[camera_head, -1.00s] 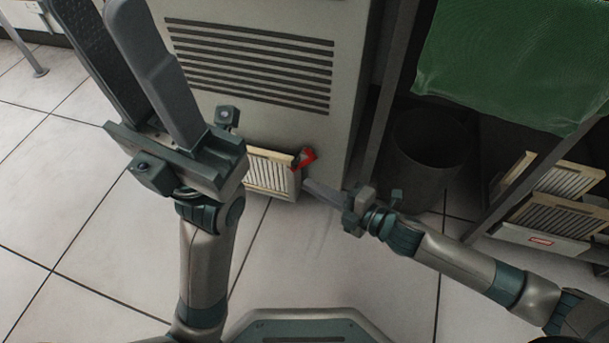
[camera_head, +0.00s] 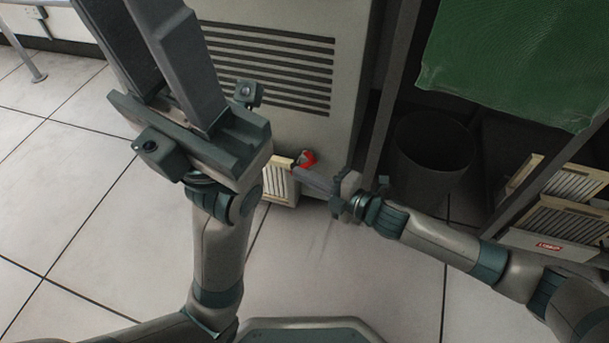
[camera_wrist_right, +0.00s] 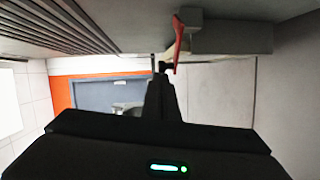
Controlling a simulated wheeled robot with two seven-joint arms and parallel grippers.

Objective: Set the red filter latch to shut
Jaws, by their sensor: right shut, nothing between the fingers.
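The red filter latch (camera_head: 306,160) sits at the upper right corner of the cream filter (camera_head: 280,183), low on the grey cabinet. My right gripper (camera_head: 298,174) is shut and empty, its fingertips just below the latch. In the right wrist view the latch (camera_wrist_right: 178,43) hangs like a red lever right at the tips of the shut fingers (camera_wrist_right: 161,68); I cannot tell whether they touch. My left gripper (camera_head: 140,25) looks open and empty, with a gap between its fingers, raised in front of the cabinet. It hides the filter's left part.
The grey cabinet (camera_head: 350,100) has a slotted vent above the filter. A dark bin (camera_head: 432,150) stands to its right, beside a shelf with spare filters (camera_head: 570,215). A green cloth (camera_head: 510,60) hangs above. The tiled floor (camera_head: 330,260) in front is clear.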

